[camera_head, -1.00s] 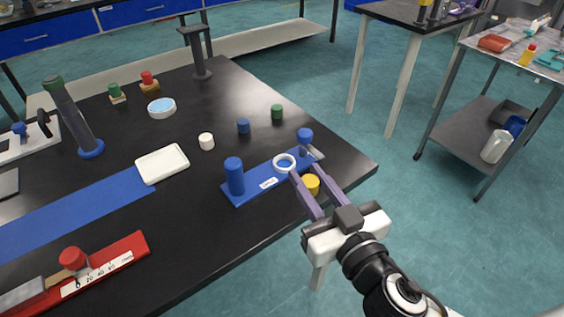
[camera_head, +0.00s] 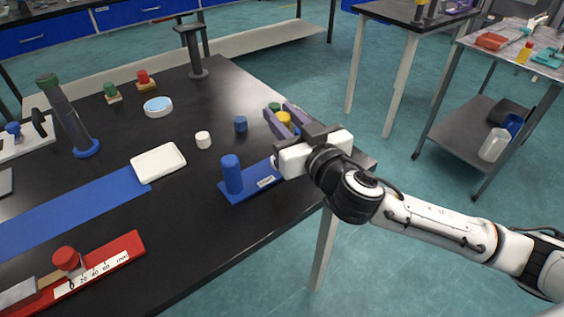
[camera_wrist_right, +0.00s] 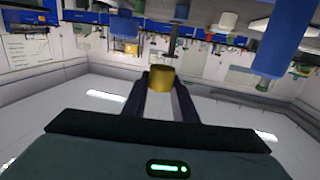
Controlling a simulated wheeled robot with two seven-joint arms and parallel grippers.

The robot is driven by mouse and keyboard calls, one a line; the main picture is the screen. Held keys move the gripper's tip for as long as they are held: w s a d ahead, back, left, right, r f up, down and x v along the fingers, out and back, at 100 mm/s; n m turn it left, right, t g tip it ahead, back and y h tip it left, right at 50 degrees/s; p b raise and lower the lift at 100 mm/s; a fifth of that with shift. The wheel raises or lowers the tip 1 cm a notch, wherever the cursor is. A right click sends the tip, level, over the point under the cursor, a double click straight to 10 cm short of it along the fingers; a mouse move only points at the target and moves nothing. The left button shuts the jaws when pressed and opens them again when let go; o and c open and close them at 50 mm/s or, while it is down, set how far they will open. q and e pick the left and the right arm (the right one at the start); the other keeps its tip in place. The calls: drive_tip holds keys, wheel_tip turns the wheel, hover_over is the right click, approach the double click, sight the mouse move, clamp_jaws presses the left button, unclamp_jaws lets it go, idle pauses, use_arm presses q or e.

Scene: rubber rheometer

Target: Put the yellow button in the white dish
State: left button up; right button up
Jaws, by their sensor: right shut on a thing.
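My right gripper (camera_head: 278,111) is shut on the yellow button (camera_head: 284,118) and holds it up over the right part of the black table, past the blue base. In the right wrist view the yellow button (camera_wrist_right: 161,78) sits between the two fingertips. The white dish (camera_head: 159,162) is a shallow rectangular tray on the table, well left of the gripper, and it looks empty. My left gripper is not in view.
A blue base (camera_head: 236,197) with an upright blue cylinder (camera_head: 231,174) stands between dish and arm. A white cylinder (camera_head: 203,140) and a blue one (camera_head: 241,124) stand nearby. A green cylinder (camera_head: 273,106) shows behind the gripper. A round bowl (camera_head: 158,107) stands farther back.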

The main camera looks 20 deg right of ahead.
wheel_tip(320, 180, down, 4)
drive_tip(key=shift+f+b, duration=0.15)
drive_tip(key=shift+b, duration=0.3)
wheel_tip(320, 180, down, 5)
drive_tip(key=shift+f+b, duration=0.2)
drive_tip(key=shift+b, duration=0.45)
drive_tip(key=shift+f, duration=0.2)
drive_tip(key=o, duration=1)
